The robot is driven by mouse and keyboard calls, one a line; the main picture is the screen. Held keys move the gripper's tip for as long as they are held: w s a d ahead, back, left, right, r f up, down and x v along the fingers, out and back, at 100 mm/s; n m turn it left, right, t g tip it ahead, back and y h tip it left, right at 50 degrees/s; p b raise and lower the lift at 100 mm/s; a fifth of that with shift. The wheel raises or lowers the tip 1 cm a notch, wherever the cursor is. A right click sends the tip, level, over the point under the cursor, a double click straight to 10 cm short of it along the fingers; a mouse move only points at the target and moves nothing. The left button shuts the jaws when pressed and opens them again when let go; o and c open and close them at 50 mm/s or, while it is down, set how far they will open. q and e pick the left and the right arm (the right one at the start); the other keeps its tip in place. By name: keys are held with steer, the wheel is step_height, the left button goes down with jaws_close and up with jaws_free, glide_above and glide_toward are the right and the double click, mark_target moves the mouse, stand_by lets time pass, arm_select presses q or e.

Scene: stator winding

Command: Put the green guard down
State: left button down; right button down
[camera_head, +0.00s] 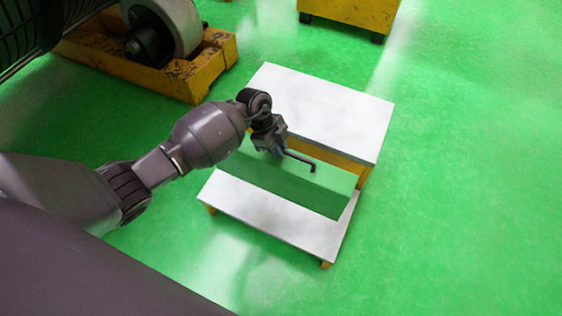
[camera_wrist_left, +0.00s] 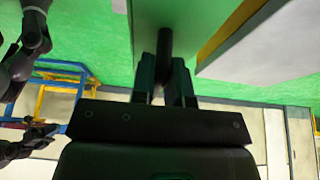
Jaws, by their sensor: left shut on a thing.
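The green guard (camera_head: 300,190) is a long box-like green cover with a dark bent handle on its top. It lies along the lower white step in the head view, and I cannot tell whether it touches the step. My left gripper (camera_head: 274,146) is shut on the guard's handle, near its left end. In the left wrist view the fingers (camera_wrist_left: 165,88) close around the dark handle (camera_wrist_left: 165,43), and the guard's pale green face (camera_wrist_left: 205,20) shows beyond. The guard hides part of the step.
The stepped stand has a higher white top (camera_head: 330,110) behind the guard and a lower white step (camera_head: 275,222) in front. A yellow base (camera_head: 175,80) with a large grey cylinder stands at upper left. Another yellow block (camera_head: 352,14) stands at the top. Green floor is clear on the right.

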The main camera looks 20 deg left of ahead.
mark_target(278, 163)
arm_select(q)
step_height(278, 163, down, 2)
steer(key=shift+f, duration=0.1)
steer(key=shift+w+f+b, duration=0.1)
steer(key=shift+f+b, duration=0.4)
steer(key=shift+f, duration=0.25)
step_height(278, 163, down, 4)
steer(key=shift+r+b, duration=0.1)
steer(key=shift+b, duration=0.9)
arm_select(e)
steer(key=shift+w+d+f+m+t, duration=0.1)
steer(key=shift+d+m+t, duration=0.15)
steer(key=shift+t, duration=0.55)
arm_select(q)
steer(key=shift+r, duration=0.1)
steer(key=c, duration=1.5)
jaws_free()
steer(key=shift+f, duration=0.25)
steer(key=o, duration=0.4)
